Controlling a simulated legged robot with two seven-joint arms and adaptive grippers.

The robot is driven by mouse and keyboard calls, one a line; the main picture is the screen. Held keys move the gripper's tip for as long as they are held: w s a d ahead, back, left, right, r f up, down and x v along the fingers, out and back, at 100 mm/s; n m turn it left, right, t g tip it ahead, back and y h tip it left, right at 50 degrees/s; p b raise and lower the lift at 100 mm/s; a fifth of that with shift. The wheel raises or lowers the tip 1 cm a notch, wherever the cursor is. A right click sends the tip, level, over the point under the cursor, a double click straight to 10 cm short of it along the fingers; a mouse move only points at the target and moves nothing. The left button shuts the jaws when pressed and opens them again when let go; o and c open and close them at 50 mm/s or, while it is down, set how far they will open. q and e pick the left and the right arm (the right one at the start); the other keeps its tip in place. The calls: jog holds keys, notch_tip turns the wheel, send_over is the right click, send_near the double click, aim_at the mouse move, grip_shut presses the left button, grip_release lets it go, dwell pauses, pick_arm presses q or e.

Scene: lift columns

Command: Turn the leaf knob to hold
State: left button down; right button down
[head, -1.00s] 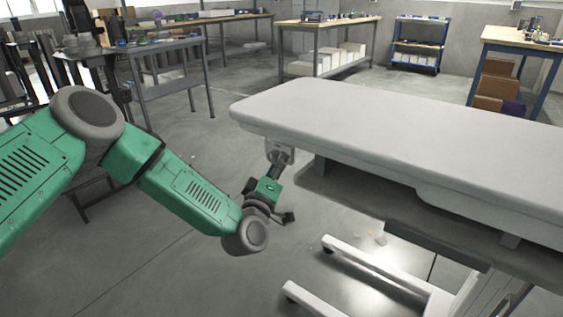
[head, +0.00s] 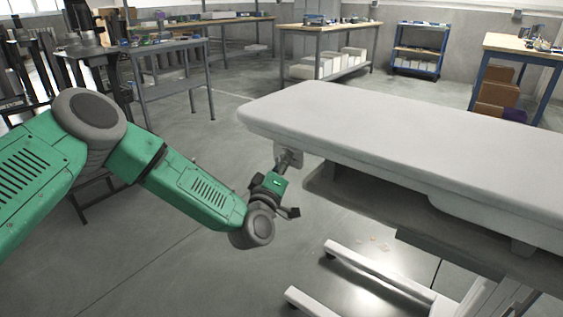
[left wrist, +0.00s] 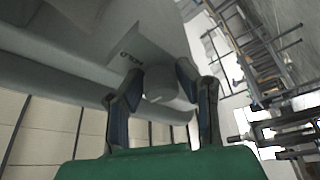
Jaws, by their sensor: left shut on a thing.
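The leaf knob (left wrist: 160,84) is a grey round knob under the edge of the white padded table (head: 420,135). In the left wrist view it sits between the two fingers of my left gripper (left wrist: 162,88), which is shut on it. A grey plate with dark lettering (left wrist: 125,47) lies beside the knob; the lettering is partly readable as "HOLD". In the head view my left gripper (head: 288,160) reaches up to a small light plate at the table's near left end, and the knob itself is hidden there. My right gripper is not in view.
The table's white wheeled base (head: 375,275) stands on the floor at lower right. Workbenches (head: 325,50) and a blue cart (head: 417,50) stand far back.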

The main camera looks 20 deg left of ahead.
pick_arm(q)
jog(key=shift+w+r, duration=0.1)
jog(key=shift+r, duration=0.15)
jog(key=shift+a+m, duration=0.1)
jog(key=shift+m, duration=0.2)
jog(key=m+t+h, duration=0.1)
jog(key=m, duration=0.2)
jog(key=shift+a+m, duration=0.1)
jog(key=shift+m, duration=0.2)
jog(key=m+h, duration=0.1)
jog(key=m, duration=0.2)
jog(key=m+h, duration=0.2)
jog(key=m, duration=0.1)
jog(key=shift+p, duration=0.35)
jog(key=m+h, duration=0.1)
jog(key=m, duration=0.2)
jog(key=m+h, duration=0.2)
jog(key=m, duration=0.2)
jog(key=shift+h+p, duration=0.3)
jog(key=shift+m+g+h, duration=0.5)
jog(key=shift+m+h, duration=0.1)
jog(key=shift+m, duration=0.6)
jog(key=shift+m+g+h, duration=0.5)
jog(key=shift+m+h, duration=0.1)
jog(key=shift+m, duration=0.6)
jog(key=shift+f+m+p, duration=0.1)
jog(key=shift+m+p, duration=0.2)
